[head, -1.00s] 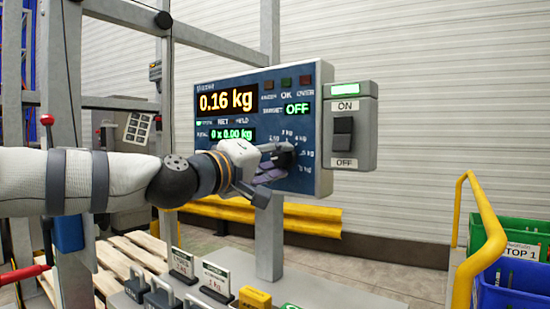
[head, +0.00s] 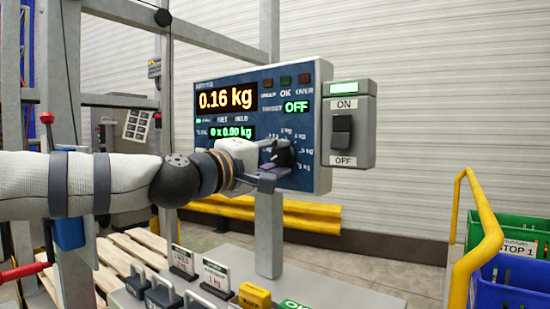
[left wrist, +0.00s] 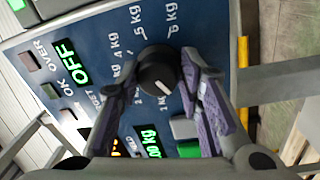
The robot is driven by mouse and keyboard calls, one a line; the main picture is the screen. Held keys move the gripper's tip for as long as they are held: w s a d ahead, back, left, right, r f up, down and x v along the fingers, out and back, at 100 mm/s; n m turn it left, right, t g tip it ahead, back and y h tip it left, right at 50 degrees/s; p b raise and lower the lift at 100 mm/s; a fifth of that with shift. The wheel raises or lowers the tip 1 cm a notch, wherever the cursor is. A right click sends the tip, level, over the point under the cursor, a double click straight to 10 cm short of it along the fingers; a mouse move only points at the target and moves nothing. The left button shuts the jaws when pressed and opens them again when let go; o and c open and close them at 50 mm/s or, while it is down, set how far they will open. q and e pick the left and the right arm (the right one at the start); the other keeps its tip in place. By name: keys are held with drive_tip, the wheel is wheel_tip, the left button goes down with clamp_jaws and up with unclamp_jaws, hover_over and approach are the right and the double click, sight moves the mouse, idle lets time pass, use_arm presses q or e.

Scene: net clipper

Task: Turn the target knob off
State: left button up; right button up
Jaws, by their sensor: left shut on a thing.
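The target knob (head: 284,156) is a dark round dial low on the right of the blue scale panel (head: 209,174). The left wrist view shows the black knob (left wrist: 155,66) with a white pointer mark, inside a ring of kg labels. My left gripper (head: 272,165) is shut on it, with one purple-padded finger on each side (left wrist: 160,74). The fingers hide part of the dial ring. The green TARGET readout (head: 296,107) says OFF. The main display (head: 226,99) reads 0.16 kg. My right gripper is in neither view.
A grey ON/OFF switch box (head: 348,124) with a lit green lamp is fixed right of the panel. Small weights and label cards (head: 216,277) stand below on a grey surface. A yellow rail (head: 483,235) and green and blue crates are at the right.

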use_arm(q)
drive_tip(key=shift+s+r, duration=0.1)
drive_tip(key=shift+r, duration=0.25)
drive_tip(key=o, duration=0.9)
drive_tip(key=shift+o, duration=1)
drive_tip(key=shift+d+f, duration=0.15)
drive_tip(key=shift+f, duration=0.05)
drive_tip(key=r+v, duration=0.1)
drive_tip(key=v, duration=1)
drive_tip(key=shift+s+a+f, duration=0.3)
drive_tip(key=shift+s+f, duration=0.05)
drive_tip(key=shift+f, duration=0.15)
